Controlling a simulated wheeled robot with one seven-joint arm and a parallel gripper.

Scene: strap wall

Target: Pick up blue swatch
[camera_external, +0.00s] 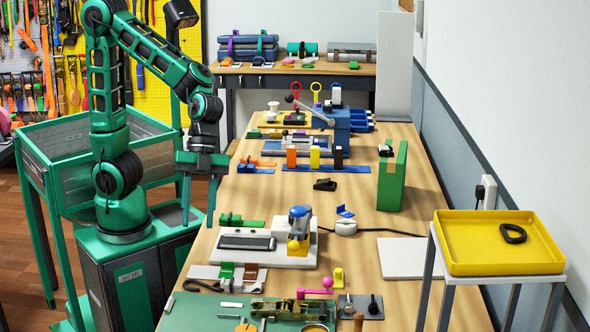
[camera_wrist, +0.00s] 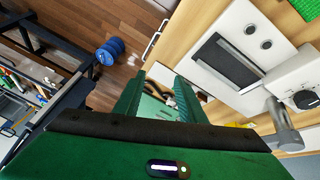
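My gripper (camera_external: 198,218) hangs with its fingers pointing down at the left edge of the long wooden table (camera_external: 355,275). Its two fingers are apart with nothing between them, as the wrist view also shows (camera_wrist: 157,90). No blue piece can be told for sure as the blue swatch. A small blue piece (camera_external: 345,211) stands by a white device mid-table, right of my gripper. A flat blue strip (camera_external: 350,168) lies farther back under orange, yellow and black blocks. Short green and brown swatch-like straps (camera_external: 226,270) lie on a pale board near the front. No swatch is clear in the wrist view.
A white machine with a blue top (camera_external: 299,228) and a green upright panel (camera_external: 391,180) stand on the table. A white board (camera_external: 405,258) lies bare. A green cart (camera_external: 75,160) is at the left.

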